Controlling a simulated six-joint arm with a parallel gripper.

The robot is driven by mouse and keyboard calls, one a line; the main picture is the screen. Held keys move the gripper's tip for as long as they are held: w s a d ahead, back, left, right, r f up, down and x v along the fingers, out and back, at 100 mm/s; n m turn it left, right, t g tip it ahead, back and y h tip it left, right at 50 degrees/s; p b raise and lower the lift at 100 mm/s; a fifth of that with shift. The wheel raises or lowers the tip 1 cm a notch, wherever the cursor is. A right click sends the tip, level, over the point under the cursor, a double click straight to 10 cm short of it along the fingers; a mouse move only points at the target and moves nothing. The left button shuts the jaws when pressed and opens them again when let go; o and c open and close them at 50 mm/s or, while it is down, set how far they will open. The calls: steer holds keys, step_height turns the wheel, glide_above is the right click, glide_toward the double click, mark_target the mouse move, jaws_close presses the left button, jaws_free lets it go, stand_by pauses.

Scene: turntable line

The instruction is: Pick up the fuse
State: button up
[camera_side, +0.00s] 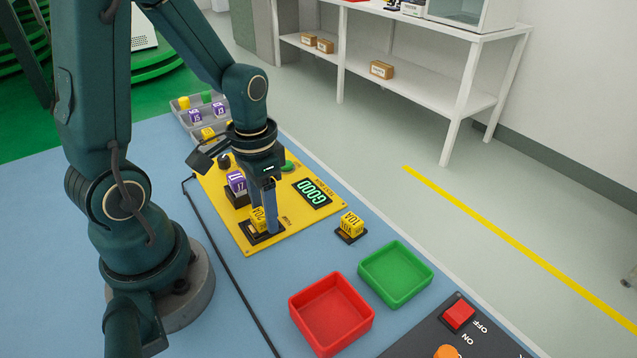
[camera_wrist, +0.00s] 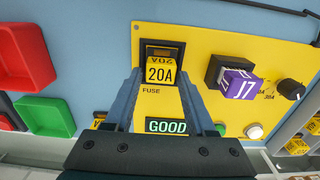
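A yellow fuse (camera_side: 259,219) marked 20A sits in a black socket on the yellow panel. In the wrist view the fuse (camera_wrist: 160,71) is upper centre, above the printed word FUSE. My gripper (camera_side: 265,222) is down at this fuse, pointing downward. In the wrist view my gripper's (camera_wrist: 161,78) fingers stand on either side of it, apparently with narrow gaps. A second yellow block (camera_side: 351,222) sits on a small black base right of the panel. It shows partly behind a finger in the wrist view (camera_wrist: 98,121).
The panel (camera_side: 240,228) carries a purple J7 block (camera_side: 236,182), a black knob (camera_side: 224,161) and a display (camera_side: 312,193) reading GOOD. A red bin (camera_side: 331,345) and green bin (camera_side: 397,299) stand at the front right. A grey tray (camera_side: 183,118) of blocks lies behind.

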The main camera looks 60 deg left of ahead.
jaws_close()
steer(key=shift+r, duration=0.15)
